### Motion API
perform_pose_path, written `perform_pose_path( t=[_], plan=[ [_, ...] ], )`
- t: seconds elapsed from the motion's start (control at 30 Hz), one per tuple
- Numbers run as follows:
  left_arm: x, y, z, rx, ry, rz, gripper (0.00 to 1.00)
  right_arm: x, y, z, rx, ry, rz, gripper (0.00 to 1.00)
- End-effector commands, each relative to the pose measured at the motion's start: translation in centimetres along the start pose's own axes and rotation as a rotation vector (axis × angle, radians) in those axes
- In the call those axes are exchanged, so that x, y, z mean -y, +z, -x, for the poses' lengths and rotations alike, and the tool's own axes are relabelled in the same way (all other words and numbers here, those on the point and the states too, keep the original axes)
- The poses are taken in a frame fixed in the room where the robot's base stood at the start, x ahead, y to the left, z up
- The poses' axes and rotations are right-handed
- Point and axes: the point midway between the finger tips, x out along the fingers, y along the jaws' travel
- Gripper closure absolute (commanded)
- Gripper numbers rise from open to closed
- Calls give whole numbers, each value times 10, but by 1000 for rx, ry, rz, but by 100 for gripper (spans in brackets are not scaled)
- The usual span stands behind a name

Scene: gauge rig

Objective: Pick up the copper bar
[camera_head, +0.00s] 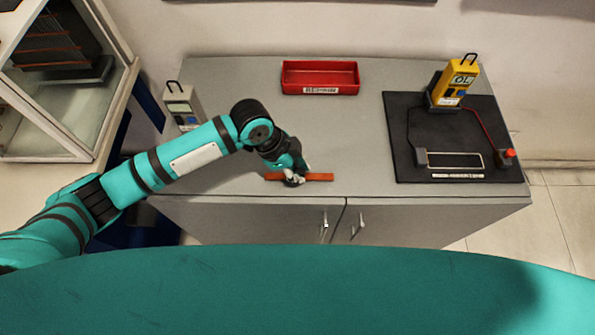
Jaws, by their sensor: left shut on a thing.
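The copper bar (319,177) is a thin orange-brown strip near the front edge of the grey cabinet top, lying left to right in the picture. My left gripper (293,180) comes down over the bar's left part and is shut on it. The fingers hide that part of the bar. A short end shows left of the fingers and a longer one right of them. I cannot tell whether the bar touches the top or is slightly above it. My right gripper is not in view.
A red tray (320,91) stands at the back of the cabinet top (345,130). A black board (400,125) at the right carries a yellow meter (456,80) with wires and a white-outlined rectangle. A grey device (184,106) stands at the left. A glass case (75,115) is at far left.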

Motion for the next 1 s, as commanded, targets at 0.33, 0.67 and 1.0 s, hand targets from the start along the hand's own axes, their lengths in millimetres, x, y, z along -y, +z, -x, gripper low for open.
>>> perform_pose_path(
  t=[0.33, 0.67, 1.0],
  plan=[
    [-37, -25, 17, -3, 4, -5, 100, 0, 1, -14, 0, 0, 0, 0],
    [-114, -60, 12, -4, 4, -5, 100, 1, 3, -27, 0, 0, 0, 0],
    [-146, -74, 11, -1, 1, 0, 100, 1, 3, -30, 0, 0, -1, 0]
  ],
)
